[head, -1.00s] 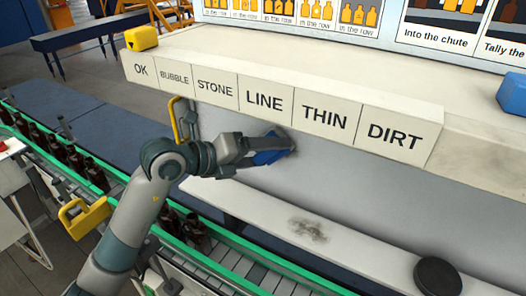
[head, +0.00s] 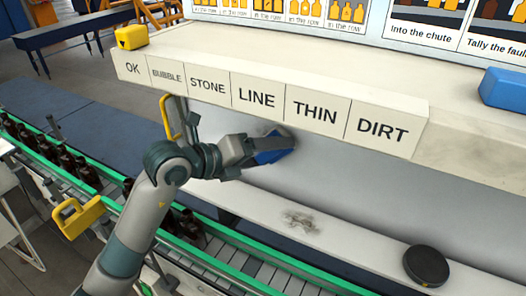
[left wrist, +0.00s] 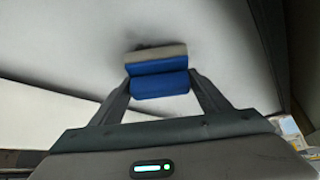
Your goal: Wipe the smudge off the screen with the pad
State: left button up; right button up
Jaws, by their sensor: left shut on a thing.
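The screen (head: 340,185) is the pale grey panel below the row of labels. My left gripper (head: 250,152) is shut on the blue pad (head: 272,150) and holds it at the screen, under the LINE label. In the left wrist view the pad (left wrist: 158,84) sits between both fingertips, its grey far side at the pale surface. A dark smudge (left wrist: 143,46) shows just past the pad's edge; the rest of it is hidden behind the pad. Whether the pad presses on the screen I cannot tell. My right gripper is not in view.
A ledge (head: 340,235) below the screen carries a dark stain (head: 301,220) and a black round puck (head: 427,265). The labelled shelf (head: 270,65) overhangs the screen, with a yellow block (head: 131,37) and a blue block (head: 505,89) on top. Brown bottles (head: 75,165) stand on the green-railed conveyor.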

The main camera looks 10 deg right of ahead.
aim_at(286, 154)
pick_arm(q)
jog(key=shift+s+d, duration=0.55)
jog(key=shift+d, duration=0.25)
jog(key=d, duration=0.3)
jog(key=shift+f+p, duration=0.15)
jog(key=shift+p, duration=0.15)
jog(key=shift+c, duration=0.4)
jog(key=shift+d, duration=0.1)
jog(key=shift+c, duration=0.9)
jog(key=shift+a, duration=0.25)
jog(key=shift+c, duration=0.2)
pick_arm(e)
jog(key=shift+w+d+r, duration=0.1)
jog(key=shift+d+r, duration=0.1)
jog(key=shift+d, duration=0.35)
pick_arm(q)
jog(key=shift+w, duration=0.15)
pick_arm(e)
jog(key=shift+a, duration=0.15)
pick_arm(q)
jog(key=shift+w+a, duration=0.1)
jog(key=shift+a, duration=0.05)
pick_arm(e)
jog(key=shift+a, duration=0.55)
pick_arm(q)
jog(key=shift+w+a, duration=0.1)
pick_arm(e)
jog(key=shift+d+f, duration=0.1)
